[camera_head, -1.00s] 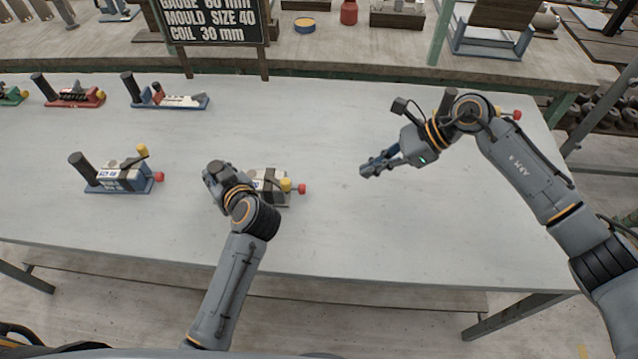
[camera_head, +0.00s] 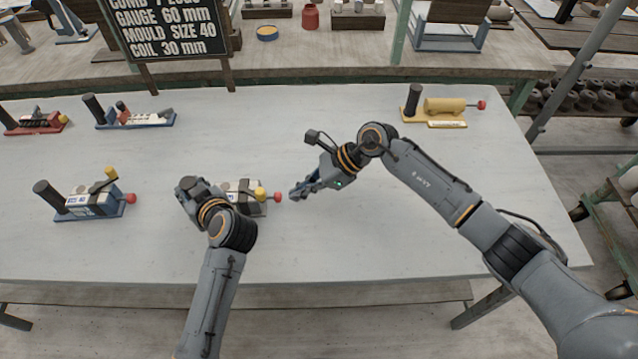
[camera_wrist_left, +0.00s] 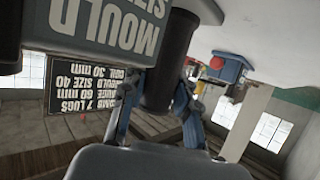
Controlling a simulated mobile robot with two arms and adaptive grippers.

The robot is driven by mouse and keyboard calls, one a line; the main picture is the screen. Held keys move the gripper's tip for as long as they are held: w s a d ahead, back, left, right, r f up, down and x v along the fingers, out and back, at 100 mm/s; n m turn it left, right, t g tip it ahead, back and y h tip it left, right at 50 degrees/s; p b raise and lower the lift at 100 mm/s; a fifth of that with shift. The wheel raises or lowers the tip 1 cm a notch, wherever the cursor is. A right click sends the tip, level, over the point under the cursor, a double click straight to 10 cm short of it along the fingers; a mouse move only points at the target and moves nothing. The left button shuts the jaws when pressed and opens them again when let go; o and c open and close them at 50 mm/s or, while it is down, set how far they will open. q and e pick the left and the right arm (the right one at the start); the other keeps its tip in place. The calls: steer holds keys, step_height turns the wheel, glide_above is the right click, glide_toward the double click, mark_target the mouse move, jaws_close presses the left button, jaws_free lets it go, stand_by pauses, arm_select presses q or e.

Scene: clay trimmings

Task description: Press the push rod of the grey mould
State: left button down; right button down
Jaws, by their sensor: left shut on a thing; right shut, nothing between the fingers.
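The grey mould (camera_head: 243,192) lies on the table with a yellow knob (camera_head: 261,193) and a red-tipped push rod (camera_head: 278,197) at its right end. My left gripper (camera_head: 190,197) covers its left end. In the left wrist view the left gripper (camera_wrist_left: 156,90) is shut on the mould's dark upright handle (camera_wrist_left: 166,55), with the mould's lettered grey side beside it. My right gripper (camera_head: 295,194) is shut and empty, its tips just right of the red rod tip. A small gap seems to separate them; contact cannot be told for certain.
A blue mould (camera_head: 92,202) stands to the left. A yellow mould (camera_head: 443,105) stands at the back right. Another blue mould (camera_head: 135,118) and a red one (camera_head: 35,122) are at the back left. A lettered sign (camera_head: 172,28) stands behind. The table front is clear.

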mark_target(279, 194)
steer(key=shift+a, duration=0.7)
steer(key=shift+s+a, duration=0.15)
steer(key=shift+a, duration=1.35)
steer(key=shift+d, duration=0.1)
steer(key=d, duration=0.4)
steer(key=shift+w+f, duration=0.1)
steer(key=shift+w, duration=0.1)
steer(key=v, duration=1)
arm_select(q)
steer(key=c, duration=0.9)
jaws_free()
steer(key=shift+c, duration=0.2)
